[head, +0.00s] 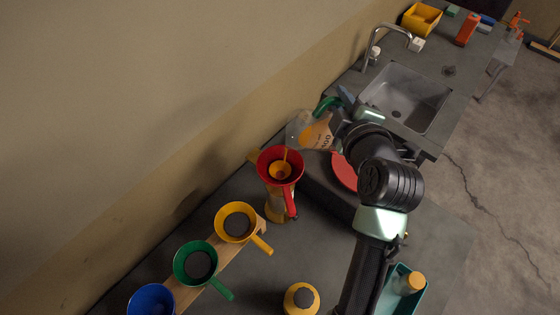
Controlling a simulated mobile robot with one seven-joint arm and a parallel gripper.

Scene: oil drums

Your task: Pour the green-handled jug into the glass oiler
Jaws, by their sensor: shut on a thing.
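The clear jug (312,130) with amber oil and a printed label is tilted toward the left, its mouth above a red funnel (267,160). My gripper (343,103) is shut on its green handle (327,103), partly hidden by my arm. A thin amber streak shows between jug and funnel, and amber oil sits in the funnel's bowl. The glass oiler (277,207) stands upright under the funnel, with amber showing through its side. The funnel hides the oiler's top, and I cannot tell its fill level.
Yellow (221,211), green (180,254) and blue (134,296) funnels sit in a wooden rack (218,245) along the wall. A yellow-topped container (301,300) and a teal tray (416,295) are in front. A red disc (343,170) lies behind my arm. A sink (409,93) is at the back.

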